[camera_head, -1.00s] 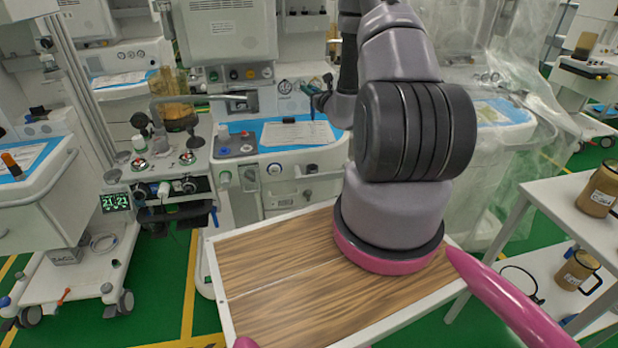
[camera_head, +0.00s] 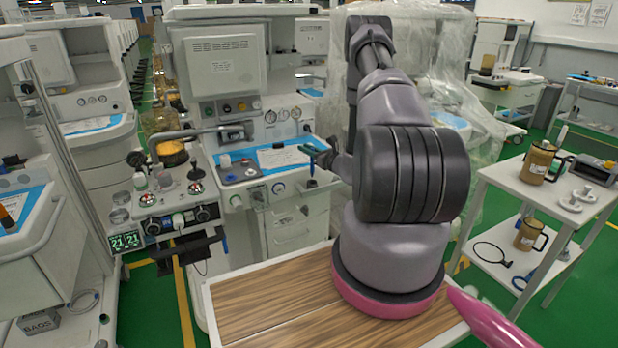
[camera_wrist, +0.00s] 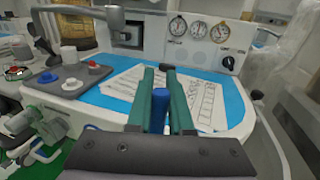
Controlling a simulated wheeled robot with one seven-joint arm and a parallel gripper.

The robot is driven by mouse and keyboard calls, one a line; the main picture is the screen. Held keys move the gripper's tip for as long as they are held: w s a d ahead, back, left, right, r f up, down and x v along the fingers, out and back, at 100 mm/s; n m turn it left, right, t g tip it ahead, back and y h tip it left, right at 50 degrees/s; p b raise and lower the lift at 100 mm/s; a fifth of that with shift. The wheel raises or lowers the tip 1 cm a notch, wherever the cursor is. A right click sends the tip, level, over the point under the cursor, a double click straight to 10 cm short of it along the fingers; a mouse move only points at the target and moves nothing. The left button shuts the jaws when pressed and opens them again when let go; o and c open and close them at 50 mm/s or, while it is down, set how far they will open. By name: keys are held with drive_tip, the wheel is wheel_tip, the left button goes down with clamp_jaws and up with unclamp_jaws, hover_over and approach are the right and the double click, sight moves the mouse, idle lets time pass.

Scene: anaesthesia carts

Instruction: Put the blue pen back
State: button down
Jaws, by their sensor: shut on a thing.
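The blue pen (camera_wrist: 158,108) is upright between the two green fingers of my gripper (camera_wrist: 159,75) in the wrist view. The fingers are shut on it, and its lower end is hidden. In the head view, my gripper (camera_head: 316,153) is small and partly hidden by my arm, at the right front of an anaesthesia cart's blue worktop (camera_head: 239,158). Printed sheets (camera_wrist: 203,98) lie on the blue worktop beyond the fingers. I cannot tell the height of the pen above the worktop.
Knobs on a grey plate (camera_wrist: 72,78) stand left on the worktop. Dials (camera_wrist: 198,28) face me behind it. A wood-topped table (camera_head: 285,295) stands in front of the cart. At right, a white shelf table (camera_head: 505,180) holds brown jugs (camera_head: 538,160). Plastic sheeting hangs behind my arm.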

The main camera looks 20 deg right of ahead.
sight(311, 166)
drive_tip(key=shift+f, duration=3.2)
drive_tip(key=shift+f, duration=0.1)
drive_tip(key=c, duration=0.8)
unclamp_jaws()
